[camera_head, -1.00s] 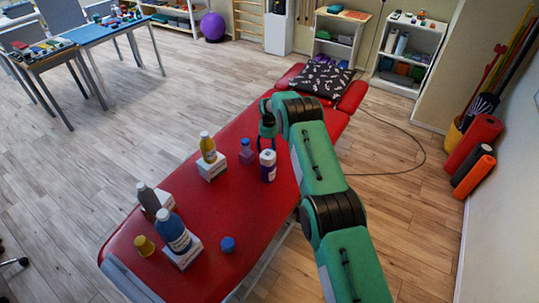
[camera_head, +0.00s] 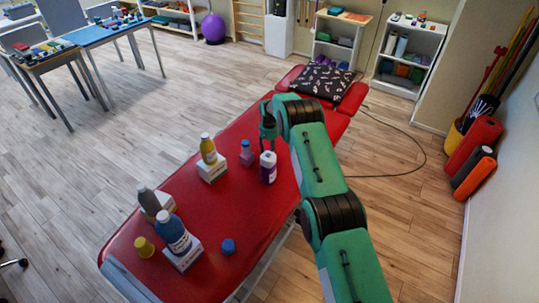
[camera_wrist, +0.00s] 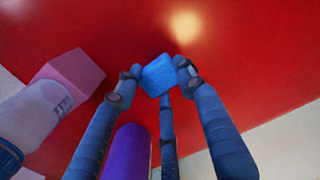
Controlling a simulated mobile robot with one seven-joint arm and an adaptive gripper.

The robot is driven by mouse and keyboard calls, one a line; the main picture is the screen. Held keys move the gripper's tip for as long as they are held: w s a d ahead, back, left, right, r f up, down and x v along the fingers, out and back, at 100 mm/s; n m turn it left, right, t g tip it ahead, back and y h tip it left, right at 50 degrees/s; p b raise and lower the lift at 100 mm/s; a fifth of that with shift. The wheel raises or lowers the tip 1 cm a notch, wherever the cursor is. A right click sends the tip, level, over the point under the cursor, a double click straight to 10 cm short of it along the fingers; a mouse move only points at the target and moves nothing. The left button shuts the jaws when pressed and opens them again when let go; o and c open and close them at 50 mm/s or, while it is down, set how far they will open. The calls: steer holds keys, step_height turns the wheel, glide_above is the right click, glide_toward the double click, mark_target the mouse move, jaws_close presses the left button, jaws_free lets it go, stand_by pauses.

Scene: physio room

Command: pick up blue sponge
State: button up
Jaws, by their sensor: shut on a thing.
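The blue sponge (camera_wrist: 159,75) is a small light-blue block in the wrist view. My gripper (camera_wrist: 157,73) is shut on it, with fingers on its left and right sides and a third finger below. The red couch top fills the background; I cannot tell whether the sponge touches it. In the head view my gripper (camera_head: 268,130) points down over the far part of the red treatment couch (camera_head: 215,230), and the sponge is hidden there.
A purple bottle (camera_head: 268,172) stands close to my gripper, with a mauve bottle (camera_head: 247,156) left of it. A yellow bottle (camera_head: 208,149), a blue bottle (camera_head: 172,231), a yellow cup (camera_head: 144,247) and a small blue object (camera_head: 228,246) are nearer.

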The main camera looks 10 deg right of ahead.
steer(key=shift+r+p, duration=0.4)
steer(key=shift+r, duration=4.55)
